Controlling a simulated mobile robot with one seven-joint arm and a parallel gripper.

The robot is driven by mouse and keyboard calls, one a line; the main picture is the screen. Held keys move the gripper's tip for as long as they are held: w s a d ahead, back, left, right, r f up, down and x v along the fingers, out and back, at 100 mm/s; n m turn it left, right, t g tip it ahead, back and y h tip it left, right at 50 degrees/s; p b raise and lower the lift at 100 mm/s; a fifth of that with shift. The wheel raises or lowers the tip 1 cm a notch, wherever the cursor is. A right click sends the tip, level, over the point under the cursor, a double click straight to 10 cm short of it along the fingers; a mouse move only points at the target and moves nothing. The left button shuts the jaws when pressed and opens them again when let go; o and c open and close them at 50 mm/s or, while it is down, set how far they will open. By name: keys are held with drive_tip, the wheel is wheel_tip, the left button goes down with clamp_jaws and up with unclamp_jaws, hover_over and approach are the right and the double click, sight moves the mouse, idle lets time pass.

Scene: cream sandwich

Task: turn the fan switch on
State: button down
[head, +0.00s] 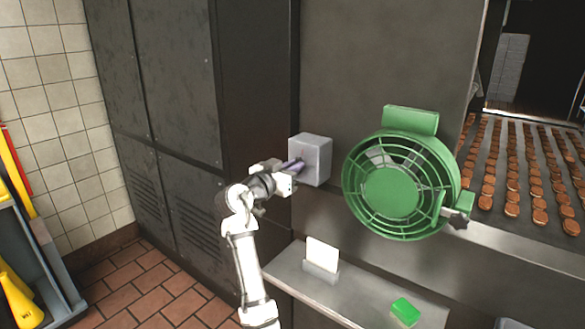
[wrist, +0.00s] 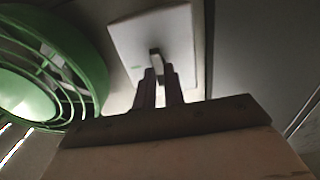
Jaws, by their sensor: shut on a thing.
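The fan switch is a grey box (head: 318,160) on the dark wall, left of the green fan. In the wrist view its pale plate (wrist: 182,40) carries a small lever (wrist: 155,55). My gripper (head: 297,166) is at the front of the switch box. In the wrist view its two fingers (wrist: 159,85) stand close on either side of the lever, shut on it. The fan (head: 392,195) has a round guard and hangs just right of the switch; part of it shows at the left in the wrist view (wrist: 50,70). The lever's on or off position cannot be told.
A metal shelf (head: 290,276) below holds a white card in a holder (head: 322,258) and a green sponge-like block (head: 405,310). Dark lockers (head: 165,90) stand at left. A conveyor with rows of brown biscuits (head: 520,170) lies at right.

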drive_tip(key=shift+f+b, duration=0.15)
drive_tip(key=shift+b, duration=0.4)
drive_tip(key=shift+s+d+f+m+b, duration=0.1)
drive_tip(key=shift+m+b, duration=4)
drive_tip(key=shift+m, duration=0.35)
drive_tip(key=shift+s+d+f+m+b, duration=0.1)
drive_tip(key=shift+m+b, duration=3.95)
drive_tip(key=shift+m, duration=0.4)
drive_tip(key=c, duration=1.5)
unclamp_jaws()
drive_tip(key=shift+r, duration=0.1)
